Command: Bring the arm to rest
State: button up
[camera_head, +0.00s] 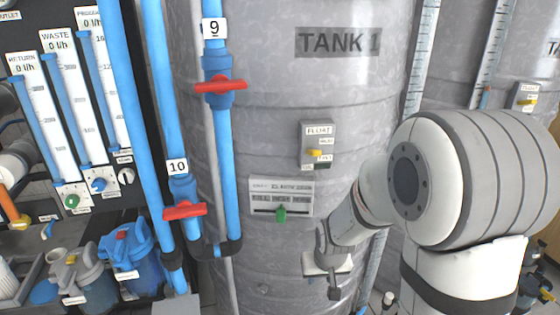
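My arm (460,190) comes in from the right, its large white and grey joint filling much of that side. Its forearm slants down and left to my gripper (334,290), which hangs pointing down in front of the lower part of the tank labelled TANK 1 (290,110). The gripper is small and dark in this view, and I cannot tell whether its fingers are apart. Nothing held shows clearly in it.
Blue pipes with red-handled valves 9 (220,86) and 10 (185,211) stand left of the gripper. A float switch box (317,146) and a panel with a green lever (281,198) are on the tank. Flow meters (75,110) and blue filter housings (130,258) are at left.

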jog(key=s+d+r+p, duration=0.2)
jog(key=s+r+p, duration=0.1)
jog(key=s+r, duration=0.5)
jog(key=s+d+r+m+p, duration=0.1)
jog(key=s+r+p, duration=0.3)
jog(key=s+r, duration=0.4)
notch_tip(320, 180, up, 7)
jog(key=shift+s+d+f+g, duration=0.2)
jog(key=shift+s+d+g, duration=0.15)
jog(key=shift+d, duration=0.5)
